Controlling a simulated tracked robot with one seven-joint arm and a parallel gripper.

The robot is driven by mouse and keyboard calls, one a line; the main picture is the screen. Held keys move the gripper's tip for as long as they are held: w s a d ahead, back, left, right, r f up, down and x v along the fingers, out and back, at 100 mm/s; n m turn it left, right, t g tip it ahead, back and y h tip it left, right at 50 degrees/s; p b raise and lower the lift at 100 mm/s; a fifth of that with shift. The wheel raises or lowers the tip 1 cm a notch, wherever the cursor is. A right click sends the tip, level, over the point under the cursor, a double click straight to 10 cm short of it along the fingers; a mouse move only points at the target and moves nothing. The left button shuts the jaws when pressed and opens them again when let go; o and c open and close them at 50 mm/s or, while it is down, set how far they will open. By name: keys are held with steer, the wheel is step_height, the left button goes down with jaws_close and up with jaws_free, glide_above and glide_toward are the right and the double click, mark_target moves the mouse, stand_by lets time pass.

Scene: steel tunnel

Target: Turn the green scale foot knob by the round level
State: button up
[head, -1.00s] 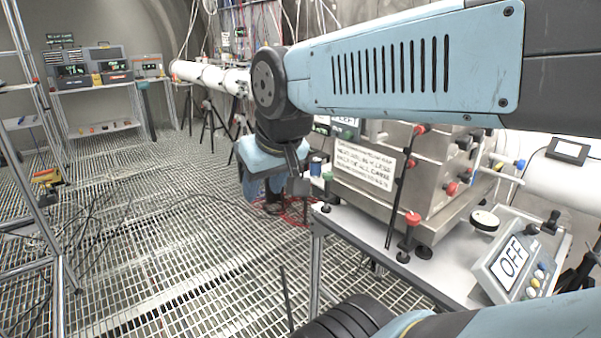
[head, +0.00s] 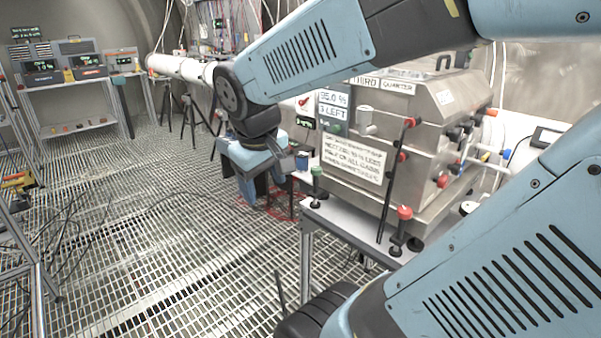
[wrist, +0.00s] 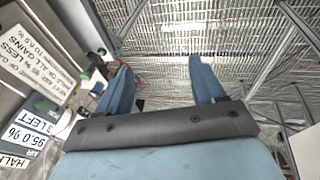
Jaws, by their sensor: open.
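A green knob (head: 317,171) sits on a dark foot at the near left corner of the steel box on the table, in the head view. A red knob (head: 404,212) on a similar foot stands at the box's near right corner. My gripper (head: 262,188) points down just left of the table corner, apart from the green knob. It is open and empty; both fingers also show in the wrist view (wrist: 163,82), with grating beyond them. No round level can be told for certain.
The steel box (head: 425,135) carries signs, a display (head: 334,105) and several coloured fittings. A thin black rod (head: 393,180) stands in front of it. A blue-capped item (head: 302,160) is behind the green knob. Grating floor (head: 200,240) is open to the left; a metal rack (head: 25,240) stands there.

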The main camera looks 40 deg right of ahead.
steer(key=w+d+f+n+g+h, duration=0.3)
steer(key=w+d+f+g+h, duration=0.15)
steer(key=d, duration=0.45)
steer(key=n+t+h, duration=0.5)
steer(key=n+h, duration=0.6)
steer(key=n, duration=0.5)
glide_toward(312, 174)
steer(key=d, duration=0.4)
steer(key=w+d, duration=0.1)
steer(key=d, duration=0.3)
steer(key=w+d, duration=0.1)
steer(key=d, duration=0.3)
steer(key=shift+a, duration=0.1)
steer(key=c, duration=0.9)
steer(key=shift+c, duration=0.2)
steer(key=shift+w+m+g, duration=0.1)
steer(key=shift+m+g, duration=0.5)
steer(key=shift+g, duration=0.15)
